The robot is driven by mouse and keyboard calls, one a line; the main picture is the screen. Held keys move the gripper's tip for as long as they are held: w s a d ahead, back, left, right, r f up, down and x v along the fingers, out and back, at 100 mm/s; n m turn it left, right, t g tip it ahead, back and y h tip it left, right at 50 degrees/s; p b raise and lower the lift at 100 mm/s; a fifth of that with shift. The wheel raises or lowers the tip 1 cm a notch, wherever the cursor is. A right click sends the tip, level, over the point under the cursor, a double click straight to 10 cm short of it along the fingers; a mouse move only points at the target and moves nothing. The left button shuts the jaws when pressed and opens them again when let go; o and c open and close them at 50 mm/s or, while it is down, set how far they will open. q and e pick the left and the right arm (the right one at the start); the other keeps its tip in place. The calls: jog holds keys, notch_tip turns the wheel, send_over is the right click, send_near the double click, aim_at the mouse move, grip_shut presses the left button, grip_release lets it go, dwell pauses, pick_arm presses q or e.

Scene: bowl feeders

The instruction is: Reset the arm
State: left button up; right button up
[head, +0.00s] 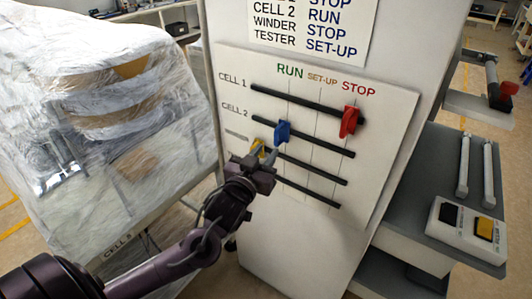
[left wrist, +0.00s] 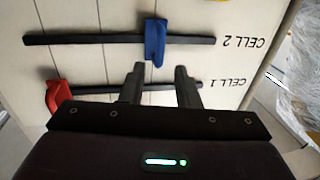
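My left gripper (head: 258,155) is in front of the white slider board (head: 385,130), with its fingers apart and nothing visible between them. In the left wrist view the two fingertips (left wrist: 158,70) point at the board, and the blue slider (left wrist: 154,42) shows just past the gap. In the head view the blue slider (head: 282,131) sits on the CELL 2 track near the RUN line. The red slider (head: 348,121) sits on the CELL 1 track near STOP. A yellow slider (head: 257,147) is partly hidden behind the gripper. My right gripper is not in view.
A plastic-wrapped machine (head: 100,100) stands close on the left. A grey side table (head: 430,170) on the right holds a box with black and yellow switches (head: 468,230) and two pale bars. A sign (head: 310,25) hangs above the board.

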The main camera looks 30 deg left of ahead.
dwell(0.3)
pick_arm(q)
jog(key=a+f+g+y, duration=0.1)
jog(key=a+f+g, duration=0.1)
jog(key=f, duration=0.9)
jog(key=a+f+g, duration=0.2)
jog(key=a+f, duration=0.1)
jog(key=f, duration=0.8)
jog(key=s+f+m+g+b, duration=0.15)
jog(key=s+f, duration=0.25)
jog(key=f, duration=0.5)
jog(key=s+f+g, duration=0.3)
jog(key=s+f, duration=0.1)
jog(key=f, duration=0.5)
jog(key=s+d+f+m+g+h, duration=0.1)
jog(key=s+d+f+g, duration=0.1)
jog(key=s+f, duration=0.7)
jog(key=s+d+f+g+h, duration=0.1)
jog(key=s+d+f+g, duration=0.1)
jog(key=s+f, duration=0.65)
jog(key=s+d+f+g, duration=0.2)
jog(key=s+d+f, duration=0.1)
jog(key=s, duration=0.6)
jog(key=s+d+f+m+g+h, duration=0.1)
jog(key=s+d+f, duration=0.3)
jog(key=s, duration=0.5)
jog(key=shift+s+f+g, duration=0.15)
jog(key=shift+f+g, duration=0.5)
jog(key=shift+f, duration=0.05)
